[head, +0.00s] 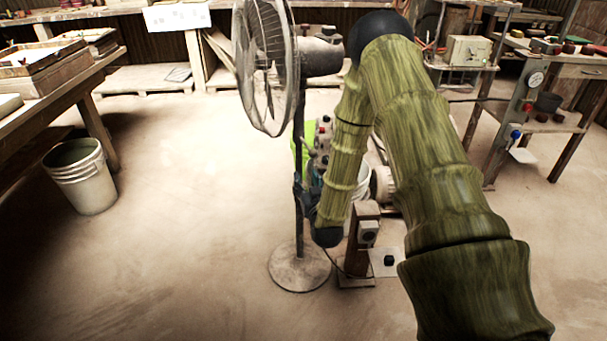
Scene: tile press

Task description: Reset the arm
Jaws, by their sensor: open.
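My arm (425,150) shows in the head view, with green, bamboo-like links. It rises from the bottom right to a dark elbow near the top middle. From there the forearm (346,150) folds down to a dark wrist joint (328,237) beside the fan's pole. I cannot make out my gripper; the far end of the arm is lost among the fan and the equipment behind it. I see nothing held.
A pedestal fan (268,60) stands close to the forearm, its round base (299,267) on the floor. A short wooden post (365,240) with a switch box stands right of it. A white bucket (80,176) and workbench (60,85) are left. Floor at left centre is clear.

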